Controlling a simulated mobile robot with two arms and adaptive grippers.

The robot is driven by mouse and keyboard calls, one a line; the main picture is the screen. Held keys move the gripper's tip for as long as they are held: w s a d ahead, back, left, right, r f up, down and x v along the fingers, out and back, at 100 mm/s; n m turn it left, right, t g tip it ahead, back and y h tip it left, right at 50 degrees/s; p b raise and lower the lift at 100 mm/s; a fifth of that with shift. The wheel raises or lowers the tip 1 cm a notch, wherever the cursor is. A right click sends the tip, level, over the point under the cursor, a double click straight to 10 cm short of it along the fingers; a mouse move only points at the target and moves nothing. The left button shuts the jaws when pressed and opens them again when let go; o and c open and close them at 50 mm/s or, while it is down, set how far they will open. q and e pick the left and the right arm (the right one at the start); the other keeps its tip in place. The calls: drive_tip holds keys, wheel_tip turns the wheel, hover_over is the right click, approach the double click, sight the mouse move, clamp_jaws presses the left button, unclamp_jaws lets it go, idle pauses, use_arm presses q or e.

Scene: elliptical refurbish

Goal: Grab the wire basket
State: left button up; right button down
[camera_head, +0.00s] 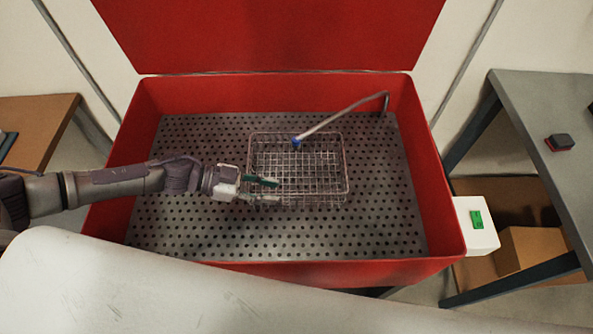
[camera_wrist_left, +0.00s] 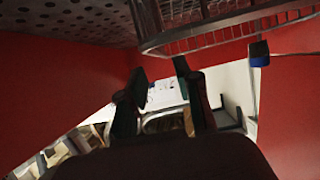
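The wire basket (camera_head: 325,187) rests on the perforated floor of the open red tub, near the middle. My left gripper (camera_head: 271,190) reaches in from the left, with its fingertips at the basket's near left corner. In the left wrist view, the two dark fingers (camera_wrist_left: 160,75) are apart, with a gap between them. The basket's wire edge (camera_wrist_left: 225,30) shows there at upper right, beside the fingers and not clearly between them. I cannot tell whether a finger touches the wire. My right gripper is not in view.
A bent metal pipe (camera_head: 345,115) with a blue tip (camera_head: 297,142) hangs over the basket's far side. The red tub wall (camera_head: 435,170) surrounds the perforated floor (camera_head: 380,225). A white box with a green switch (camera_head: 477,220) is on the right. Grey table (camera_head: 530,105) stands beyond.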

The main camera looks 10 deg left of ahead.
sight(291, 194)
use_arm(q)
drive_tip(key=p+x, duration=0.1)
drive_tip(key=x, duration=0.4)
drive_tip(key=shift+w+d+f, duration=0.2)
clamp_jaws()
drive_tip(key=shift+r, duration=0.1)
